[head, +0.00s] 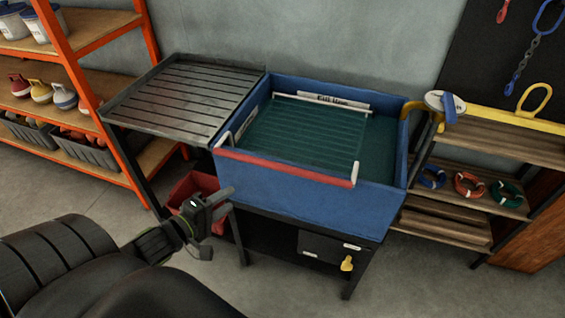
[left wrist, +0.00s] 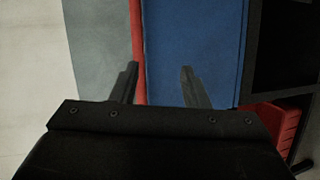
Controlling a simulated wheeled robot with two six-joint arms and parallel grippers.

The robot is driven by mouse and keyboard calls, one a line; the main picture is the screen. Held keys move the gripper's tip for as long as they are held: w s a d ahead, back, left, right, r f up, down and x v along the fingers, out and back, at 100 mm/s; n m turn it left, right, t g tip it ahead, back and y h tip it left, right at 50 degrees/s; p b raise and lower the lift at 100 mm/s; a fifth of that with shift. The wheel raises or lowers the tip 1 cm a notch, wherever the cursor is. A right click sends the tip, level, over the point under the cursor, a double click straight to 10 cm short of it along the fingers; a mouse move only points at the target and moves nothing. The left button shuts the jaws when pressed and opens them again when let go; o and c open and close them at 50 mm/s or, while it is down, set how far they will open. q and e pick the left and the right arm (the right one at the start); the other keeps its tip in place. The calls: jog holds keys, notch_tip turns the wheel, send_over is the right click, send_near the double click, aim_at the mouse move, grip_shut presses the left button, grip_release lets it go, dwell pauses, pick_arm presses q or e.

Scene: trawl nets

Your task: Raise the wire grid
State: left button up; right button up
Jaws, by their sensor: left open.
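The wire grid (head: 300,150) lies low in the blue tank (head: 300,195), showing as thin lines in the dark green fill. A red bar (head: 285,167) with white ends runs along the tank's front top edge. A white rod (head: 320,103) crosses near the back. My left gripper (head: 214,215) is open and empty, in front of the tank's left front corner and below the red bar. In the left wrist view the two fingers (left wrist: 160,80) are apart, with the red bar (left wrist: 137,30) and blue wall (left wrist: 195,40) beyond them. My right gripper is not in view.
A slatted metal drainboard (head: 185,95) adjoins the tank's left side. A red bin (head: 190,190) stands below it. An orange shelf rack (head: 80,75) is at left. A yellow hook with a round scale (head: 445,103) is at the tank's right. Floor in front is clear.

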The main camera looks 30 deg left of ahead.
pick_arm(q)
notch_tip(320, 180, up, 3)
jog(key=d, duration=0.2)
jog(key=h+b, duration=0.1)
jog(key=b, duration=0.4)
send_near(275, 169)
jog(key=shift+n+t, duration=0.3)
jog(key=b+x, duration=0.1)
jog(key=x, duration=0.4)
jog(key=b+x, duration=0.2)
jog(key=x, duration=0.4)
jog(key=shift+w+d+f, duration=0.1)
jog(key=shift+w+f, duration=0.05)
jog(key=shift+f, duration=0.1)
grip_shut()
